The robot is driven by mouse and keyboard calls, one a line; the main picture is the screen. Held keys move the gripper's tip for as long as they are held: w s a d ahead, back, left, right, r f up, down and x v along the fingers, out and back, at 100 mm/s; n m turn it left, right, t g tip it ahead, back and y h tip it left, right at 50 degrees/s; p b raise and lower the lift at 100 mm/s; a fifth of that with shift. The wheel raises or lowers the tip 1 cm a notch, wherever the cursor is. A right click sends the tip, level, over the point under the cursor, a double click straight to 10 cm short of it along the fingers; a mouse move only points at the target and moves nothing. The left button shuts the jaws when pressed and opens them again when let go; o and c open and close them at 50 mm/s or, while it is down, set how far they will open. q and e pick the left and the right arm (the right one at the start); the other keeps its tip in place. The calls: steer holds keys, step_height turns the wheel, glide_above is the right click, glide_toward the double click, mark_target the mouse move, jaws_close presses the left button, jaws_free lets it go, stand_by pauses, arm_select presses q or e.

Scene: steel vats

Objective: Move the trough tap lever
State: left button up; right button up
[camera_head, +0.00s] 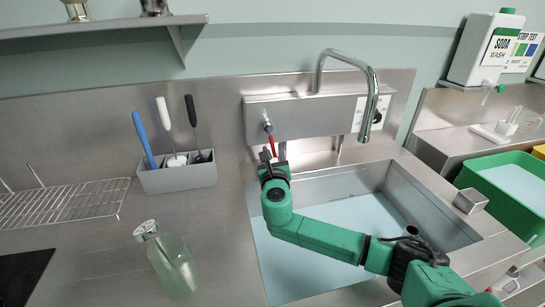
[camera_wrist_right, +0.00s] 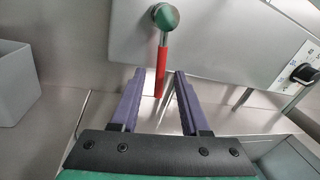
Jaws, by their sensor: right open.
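The tap lever (camera_head: 272,144) is a red handle hanging down from a round knob on the steel panel (camera_head: 300,117) above the trough. In the right wrist view the red lever (camera_wrist_right: 161,72) hangs below a green and metal knob (camera_wrist_right: 166,17). My right gripper (camera_head: 271,156) is just below the knob. Its two purple fingers (camera_wrist_right: 158,74) are open, with the lever's lower end showing between them; whether they touch it I cannot tell. The curved spout (camera_head: 352,62) stands to the right over the trough (camera_head: 345,172). My left gripper is not in view.
A grey holder (camera_head: 178,178) with blue, white and black-handled tools stands left of the trough. A black dial (camera_wrist_right: 304,74) is right of the lever. A green tub (camera_head: 515,190) stands far right.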

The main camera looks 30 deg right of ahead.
mark_target(272, 147)
steer(key=b+x, duration=0.1)
steer(key=x, duration=0.2)
steer(key=shift+f, duration=0.15)
steer(key=shift+w+d, duration=0.1)
steer(key=shift+w, duration=0.05)
steer(key=shift+r, duration=0.2)
jaws_close()
steer(key=shift+f, duration=0.1)
stand_by(0.8)
